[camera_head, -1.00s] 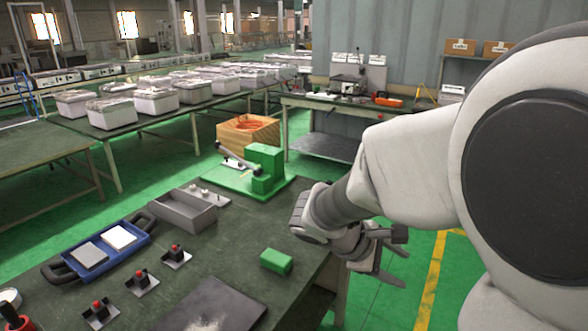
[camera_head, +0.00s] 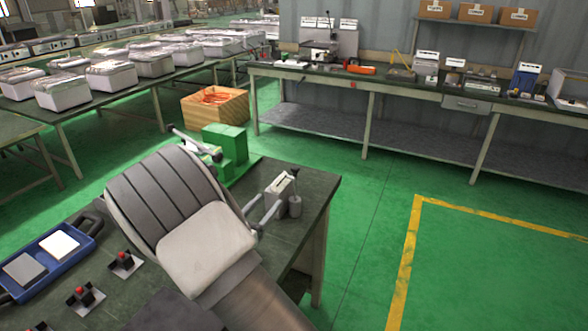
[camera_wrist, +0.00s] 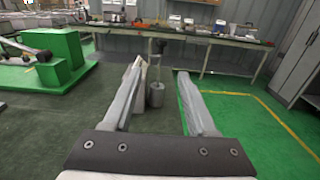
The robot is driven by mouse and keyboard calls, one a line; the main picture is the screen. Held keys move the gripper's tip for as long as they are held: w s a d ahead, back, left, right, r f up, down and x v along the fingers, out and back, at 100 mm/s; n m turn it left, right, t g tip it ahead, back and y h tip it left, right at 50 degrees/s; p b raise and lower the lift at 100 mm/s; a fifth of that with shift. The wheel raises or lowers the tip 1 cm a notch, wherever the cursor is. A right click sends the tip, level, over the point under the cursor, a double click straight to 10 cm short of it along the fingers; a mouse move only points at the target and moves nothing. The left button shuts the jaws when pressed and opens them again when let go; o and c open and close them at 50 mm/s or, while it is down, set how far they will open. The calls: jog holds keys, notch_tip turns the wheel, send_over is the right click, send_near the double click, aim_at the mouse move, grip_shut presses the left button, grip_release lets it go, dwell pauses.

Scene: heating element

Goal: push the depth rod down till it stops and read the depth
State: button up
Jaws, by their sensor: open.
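A small upright rod with a dark knob on top (camera_wrist: 157,47) stands over a grey cylinder (camera_wrist: 157,95) in the wrist view. In the head view the cylinder (camera_head: 295,206) is near the bench's right corner, beside a pale block-like part (camera_head: 279,184). My gripper (camera_wrist: 160,72) is open and empty, its two fingers pointing toward the rod. In the wrist view the rod and cylinder show between the fingers, nearer the left one; I cannot tell the gap in depth. In the head view my gripper (camera_head: 266,206) is partly hidden by my wrist. No depth reading is legible.
A green fixture (camera_head: 225,146) with a lever stands behind my arm, left in the wrist view. A blue tray (camera_head: 62,272) and red-knobbed parts (camera_head: 123,262) lie left on the dark bench (camera_head: 318,190). Floor right of the bench is clear.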

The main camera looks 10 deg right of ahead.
aim_at(294, 173)
jog(key=x, duration=1.7)
jog(key=shift+s, duration=0.1)
grip_shut()
dwell(0.7)
